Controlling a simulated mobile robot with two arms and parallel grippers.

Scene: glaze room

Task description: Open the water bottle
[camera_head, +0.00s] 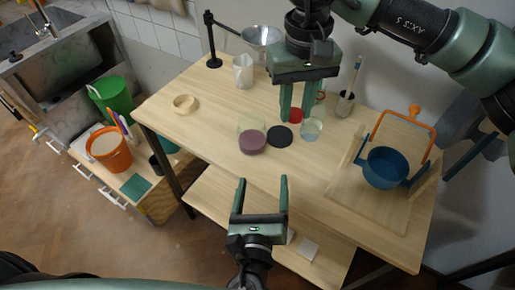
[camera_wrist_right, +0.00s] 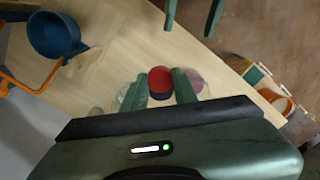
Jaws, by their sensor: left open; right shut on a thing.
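A red cap (camera_head: 296,115) is between the fingertips of my right gripper (camera_head: 296,117), which is shut on it. The cap also shows between the fingers in the right wrist view (camera_wrist_right: 160,79). A clear container with pale bluish contents (camera_head: 311,129), which looks like the water bottle, stands on the table just right of the cap. The cap appears apart from it; its rim is too small to read clearly. Another clear vessel (camera_head: 319,104) is partly hidden behind the right gripper's finger. My left gripper (camera_head: 262,182) is open and empty, in front of the table's near edge.
A purple-filled jar (camera_head: 252,142) and a black disc (camera_head: 279,137) are left of the clear container. A wooden ring (camera_head: 185,104) and white pitcher (camera_head: 243,71) are farther left. The table's front left is clear.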

